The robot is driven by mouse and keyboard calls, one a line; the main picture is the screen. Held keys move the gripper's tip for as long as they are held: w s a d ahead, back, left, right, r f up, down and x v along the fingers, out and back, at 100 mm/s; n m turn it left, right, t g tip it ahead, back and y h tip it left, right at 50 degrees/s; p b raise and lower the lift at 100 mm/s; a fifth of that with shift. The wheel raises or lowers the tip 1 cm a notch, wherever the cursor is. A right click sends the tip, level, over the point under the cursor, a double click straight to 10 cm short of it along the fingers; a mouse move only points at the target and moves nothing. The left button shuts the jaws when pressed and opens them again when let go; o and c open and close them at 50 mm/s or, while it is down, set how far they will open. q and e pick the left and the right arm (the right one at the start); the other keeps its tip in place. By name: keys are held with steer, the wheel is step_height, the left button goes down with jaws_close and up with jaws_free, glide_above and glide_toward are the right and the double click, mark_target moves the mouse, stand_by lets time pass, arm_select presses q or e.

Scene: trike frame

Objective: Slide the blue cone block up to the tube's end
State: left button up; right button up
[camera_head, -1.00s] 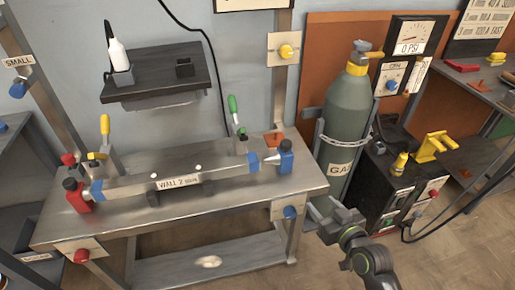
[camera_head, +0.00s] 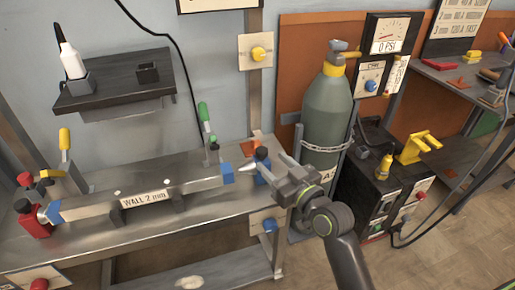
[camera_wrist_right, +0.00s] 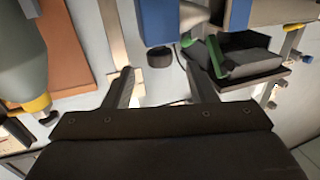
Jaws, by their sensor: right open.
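The blue cone block (camera_head: 262,155) stands on the bench at the tube's right end, with its silver cone pointing left. A small gap separates the cone from the tube's blue end (camera_head: 227,174). The grey tube (camera_head: 182,187), labelled "WALL 2 mm", lies on dark supports. My right gripper (camera_head: 274,170) is open beside the block and partly covers it. In the right wrist view the block (camera_wrist_right: 157,22) and its black knob lie beyond and between the open fingertips (camera_wrist_right: 162,76). Whether they touch it, I cannot tell. My left gripper is not in view.
A red block (camera_head: 33,220) stands at the tube's left end. A green-handled clamp (camera_head: 206,120) and a yellow-handled clamp (camera_head: 65,145) rise behind the tube. A grey gas cylinder (camera_head: 325,115) stands close right of my right gripper.

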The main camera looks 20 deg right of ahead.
mark_target(257, 148)
steer(key=x, duration=0.8)
steer(key=shift+b, duration=0.35)
jaws_close()
